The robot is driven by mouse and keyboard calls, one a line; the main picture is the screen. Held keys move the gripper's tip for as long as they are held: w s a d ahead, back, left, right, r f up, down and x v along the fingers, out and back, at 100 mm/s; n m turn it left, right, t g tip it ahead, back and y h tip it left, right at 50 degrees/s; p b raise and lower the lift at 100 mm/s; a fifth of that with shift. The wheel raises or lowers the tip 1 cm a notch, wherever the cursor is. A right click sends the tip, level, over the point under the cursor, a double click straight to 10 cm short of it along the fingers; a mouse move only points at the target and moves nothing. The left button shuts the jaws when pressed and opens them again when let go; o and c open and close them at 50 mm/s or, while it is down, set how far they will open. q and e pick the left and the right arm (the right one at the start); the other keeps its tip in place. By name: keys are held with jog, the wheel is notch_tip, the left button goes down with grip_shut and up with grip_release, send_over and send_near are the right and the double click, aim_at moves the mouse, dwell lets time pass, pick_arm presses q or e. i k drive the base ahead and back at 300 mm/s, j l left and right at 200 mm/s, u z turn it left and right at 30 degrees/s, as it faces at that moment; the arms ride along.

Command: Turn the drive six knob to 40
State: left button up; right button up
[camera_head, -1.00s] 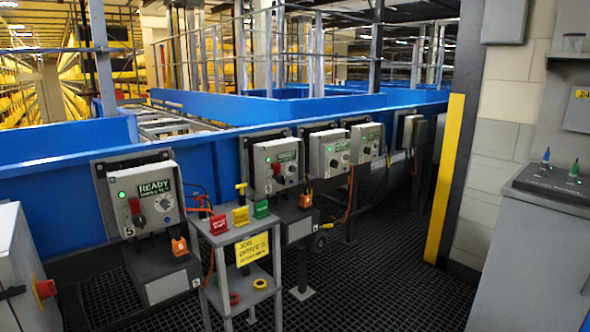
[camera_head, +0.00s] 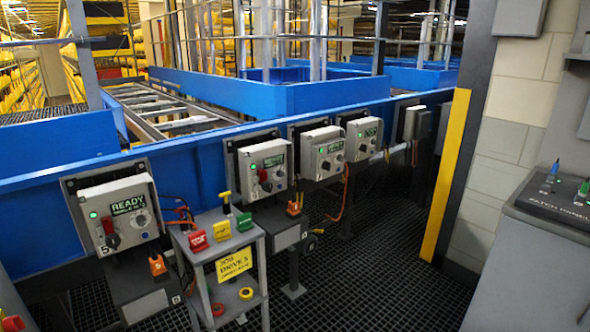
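Several grey drive boxes hang along the blue conveyor wall. The nearest drive box (camera_head: 124,203) at left bears a 5 and a green READY screen, with a round grey knob (camera_head: 141,219) and a red-and-black switch (camera_head: 108,228). To its right is a second drive box (camera_head: 264,160) with a lit screen, a knob and a red-handled switch; its number is not readable. A third box (camera_head: 322,152) and fourth box (camera_head: 364,139) follow to the right. I cannot read which box is drive six, nor its setting. Neither of my grippers is in view.
A grey stand (camera_head: 228,258) with red, yellow and green tags and a yellow "DRIVE 5" note stands before the boxes. A grey patch panel cabinet (camera_head: 535,262) is at right, beside a yellow-edged post (camera_head: 446,175). Dark grated floor (camera_head: 365,265) lies open between them.

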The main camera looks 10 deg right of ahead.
aim_at(266, 149)
jog(key=i+l, duration=0.9)
jog(key=l, duration=0.25)
jog(key=i+l, duration=0.45)
jog(key=l+z, duration=0.05)
jog(key=l, duration=0.05)
